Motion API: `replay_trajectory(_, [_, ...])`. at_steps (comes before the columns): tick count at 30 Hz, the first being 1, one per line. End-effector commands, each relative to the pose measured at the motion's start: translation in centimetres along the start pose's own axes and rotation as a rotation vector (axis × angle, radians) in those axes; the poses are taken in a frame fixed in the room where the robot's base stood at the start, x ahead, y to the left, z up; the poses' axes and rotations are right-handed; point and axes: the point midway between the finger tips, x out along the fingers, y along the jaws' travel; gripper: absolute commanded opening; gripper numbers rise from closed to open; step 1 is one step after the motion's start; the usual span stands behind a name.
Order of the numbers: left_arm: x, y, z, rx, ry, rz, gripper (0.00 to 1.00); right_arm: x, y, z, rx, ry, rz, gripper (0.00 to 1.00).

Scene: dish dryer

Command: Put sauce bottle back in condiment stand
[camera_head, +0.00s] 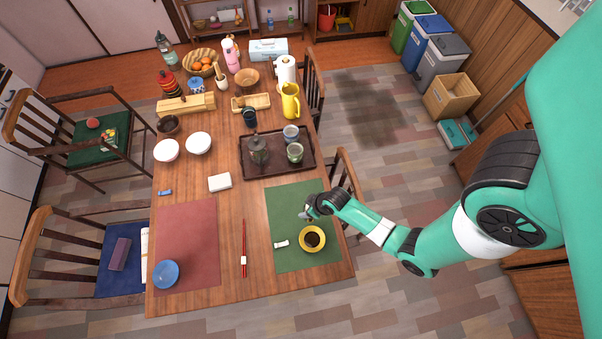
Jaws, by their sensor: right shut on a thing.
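My right gripper (308,212) reaches in from the right, low over the green placemat (285,198). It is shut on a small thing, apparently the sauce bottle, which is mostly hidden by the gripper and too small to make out. A yellow dish (304,248) with dark liquid stands just below the gripper in the picture. A small light wooden holder (239,103) at the far middle of the table looks like the condiment stand; its contents are hard to make out. My left gripper is not in view.
Between the gripper and the wooden holder lies a dark tray (268,169) with a teapot and cups. A yellow pitcher (290,102) and a dark cup (249,117) stand near the holder. A chair (345,176) is close to the right table edge.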

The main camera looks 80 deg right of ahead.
Motion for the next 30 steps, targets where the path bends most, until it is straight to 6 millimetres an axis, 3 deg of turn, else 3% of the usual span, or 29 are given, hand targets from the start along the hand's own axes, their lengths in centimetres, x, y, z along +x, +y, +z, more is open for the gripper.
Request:
replay_trajectory(1, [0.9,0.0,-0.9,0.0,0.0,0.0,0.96,-1.3,0.4,-0.1,0.004,0.0,0.001,0.0])
replay_trajectory(4, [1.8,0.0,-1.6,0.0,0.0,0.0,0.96,-2.7,1.0,0.1,0.004,0.0,0.001,0.0])
replay_trajectory(15, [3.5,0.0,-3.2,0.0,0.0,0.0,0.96,-5.9,4.2,2.8,0.007,0.001,0.002,0.0])
replay_trajectory(30, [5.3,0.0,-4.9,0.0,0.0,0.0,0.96,-8.2,6.5,4.8,0.003,0.0,0.0,0.0])
